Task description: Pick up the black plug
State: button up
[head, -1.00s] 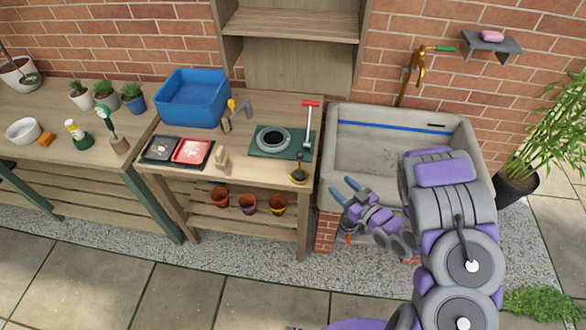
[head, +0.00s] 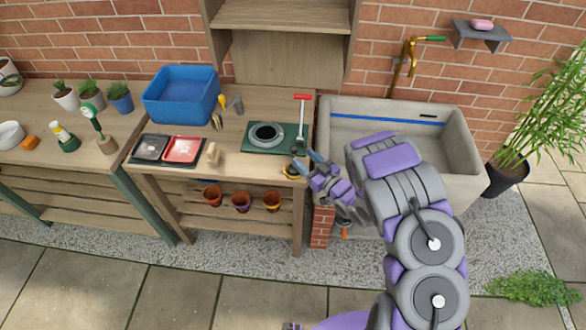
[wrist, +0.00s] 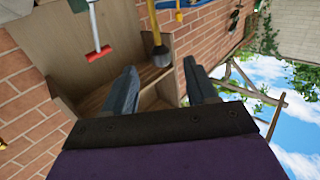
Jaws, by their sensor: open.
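My gripper (head: 308,162) is open at the right front corner of the wooden potting table, in front of the sink's left end. A small dark item with a yellowish part (head: 291,171) sits at that table corner, just left of the fingers; I cannot tell for sure that it is the black plug. In the wrist view, the open fingers (wrist: 160,66) point towards a dark rounded piece (wrist: 161,57) with a tan, handle-like part. It shows between and beyond the fingertips, and nothing is seen gripped.
The stone sink (head: 462,150) stands right of the table. A green plate (head: 255,146) with a ring and a red-handled lever (head: 302,97) lies behind the table corner. Pots stand on the shelf below.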

aim_at(296, 151)
jog(key=shift+x, duration=0.95)
jog(key=shift+r+b+x, duration=0.2)
jog(key=shift+b+x, duration=0.6)
jog(key=shift+x, duration=1.5)
jog(key=shift+s+d, duration=0.1)
jog(key=shift+s, duration=0.05)
jog(key=c, duration=0.5)
grip_shut()
